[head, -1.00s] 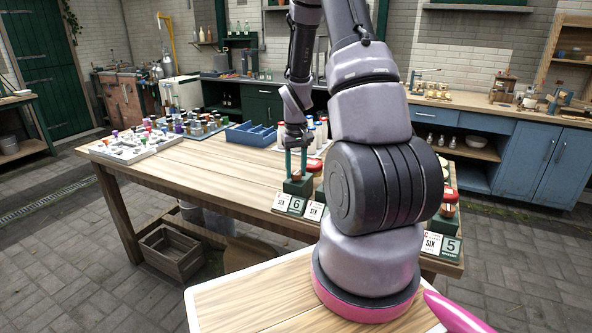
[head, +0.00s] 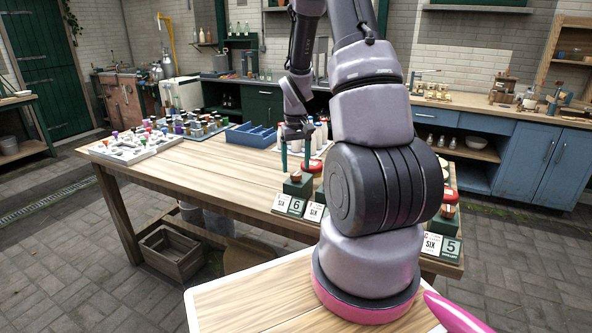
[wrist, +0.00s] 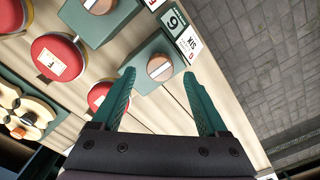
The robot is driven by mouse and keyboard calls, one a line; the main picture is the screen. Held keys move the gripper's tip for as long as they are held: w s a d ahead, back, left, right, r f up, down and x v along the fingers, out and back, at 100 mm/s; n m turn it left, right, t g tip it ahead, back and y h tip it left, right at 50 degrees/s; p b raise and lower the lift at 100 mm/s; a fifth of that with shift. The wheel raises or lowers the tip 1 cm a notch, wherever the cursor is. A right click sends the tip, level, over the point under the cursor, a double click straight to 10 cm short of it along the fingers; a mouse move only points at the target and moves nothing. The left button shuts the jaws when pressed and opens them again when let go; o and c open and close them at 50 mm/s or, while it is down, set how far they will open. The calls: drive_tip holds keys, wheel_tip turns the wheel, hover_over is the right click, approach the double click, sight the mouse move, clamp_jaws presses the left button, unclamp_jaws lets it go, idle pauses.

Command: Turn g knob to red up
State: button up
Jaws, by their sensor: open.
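A round reddish-brown knob (wrist: 160,67) with a pale line across its top sits on a green block (wrist: 146,54). Beside the block are cards reading 6 and SIX (wrist: 188,41); the small red letter is hard to read. In the head view the knob (head: 296,177) is at the table's front edge. My gripper (head: 295,168) is open and empty, pointing down just above the knob. In the wrist view the fingertips (wrist: 159,73) lie on either side of the knob, apart from it. I cannot make out a red mark on the knob.
A second knob on a green block (wrist: 98,5) and red round buttons (wrist: 58,57) stand close by. A blue divided tray (head: 250,136) and a grey tray of small items (head: 130,150) stand further left. The table's left-middle (head: 215,170) is clear.

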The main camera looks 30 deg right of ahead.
wheel_tip(320, 180, up, 8)
drive_tip(key=shift+r, duration=0.1)
idle(0.5)
wheel_tip(320, 180, up, 16)
drive_tip(key=m+t, duration=0.2)
drive_tip(key=t, duration=0.2)
hover_over(296, 173)
drive_tip(key=s+a, duration=0.7)
drive_tip(key=s, duration=0.1)
drive_tip(key=s+a+r+t+y, duration=0.1)
drive_tip(key=s+a+r, duration=0.2)
drive_tip(key=s, duration=0.3)
drive_tip(key=s+a+r+m+t+y, duration=0.1)
drive_tip(key=s+a+r+t, duration=0.1)
drive_tip(key=s, duration=0.4)
wheel_tip(296, 173, up, 3)
drive_tip(key=shift+a+f, duration=0.2)
drive_tip(key=shift+a, duration=0.25)
